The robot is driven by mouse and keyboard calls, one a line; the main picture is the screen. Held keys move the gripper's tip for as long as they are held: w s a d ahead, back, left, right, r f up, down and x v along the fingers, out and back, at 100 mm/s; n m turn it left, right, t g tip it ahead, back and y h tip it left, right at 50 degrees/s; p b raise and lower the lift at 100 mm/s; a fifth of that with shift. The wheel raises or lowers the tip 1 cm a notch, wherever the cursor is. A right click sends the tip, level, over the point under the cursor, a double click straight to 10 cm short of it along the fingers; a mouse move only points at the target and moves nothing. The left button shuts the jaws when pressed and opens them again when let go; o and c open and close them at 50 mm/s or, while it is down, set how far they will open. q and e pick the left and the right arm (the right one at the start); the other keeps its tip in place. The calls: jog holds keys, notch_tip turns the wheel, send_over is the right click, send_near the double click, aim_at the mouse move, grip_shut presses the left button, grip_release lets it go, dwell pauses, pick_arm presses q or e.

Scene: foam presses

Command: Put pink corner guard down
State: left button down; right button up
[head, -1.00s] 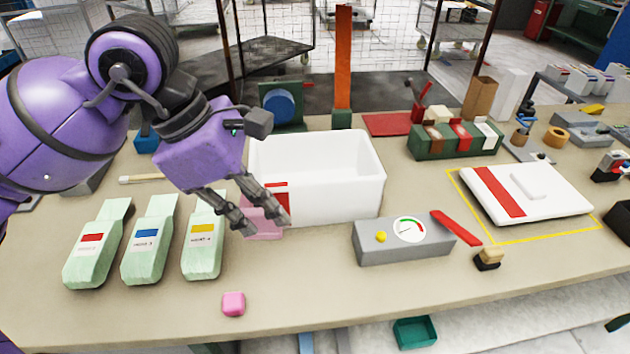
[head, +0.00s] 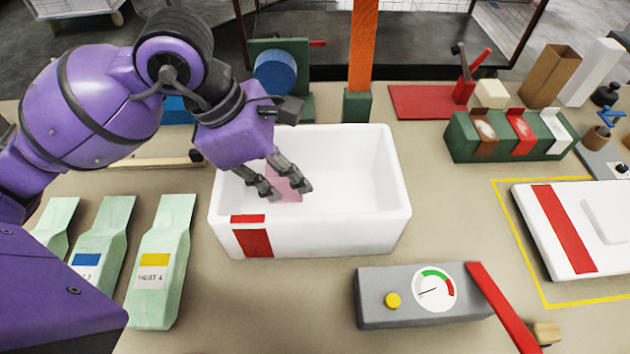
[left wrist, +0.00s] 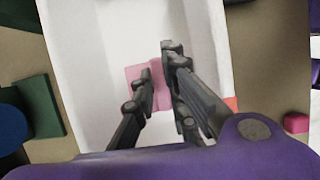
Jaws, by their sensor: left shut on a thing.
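The pink corner guard (head: 286,184) is inside the white open box (head: 330,232), near its left end. My left gripper (head: 284,190) reaches down into the box and is shut on the guard. In the left wrist view the guard (left wrist: 157,92) shows between and behind the fingers (left wrist: 158,62), over the white box floor (left wrist: 118,35). I cannot tell whether the guard touches the floor of the box. My right gripper is in neither view.
Pale green pouches (head: 162,255) lie left of the box. A grey gauge unit (head: 415,297) sits in front of it. An orange post (head: 362,45) and a blue-wheeled green device (head: 277,75) stand behind. A white lidded case (head: 572,228) lies at right.

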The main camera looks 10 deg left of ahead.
aim_at(287, 199)
pick_arm(q)
jog(key=shift+w+f, duration=0.1)
jog(key=shift+f, duration=3.05)
jog(key=c, duration=1.8)
grip_release()
jog(key=shift+o, duration=0.2)
jog(key=shift+r, duration=0.1)
jog(key=v, duration=1.2)
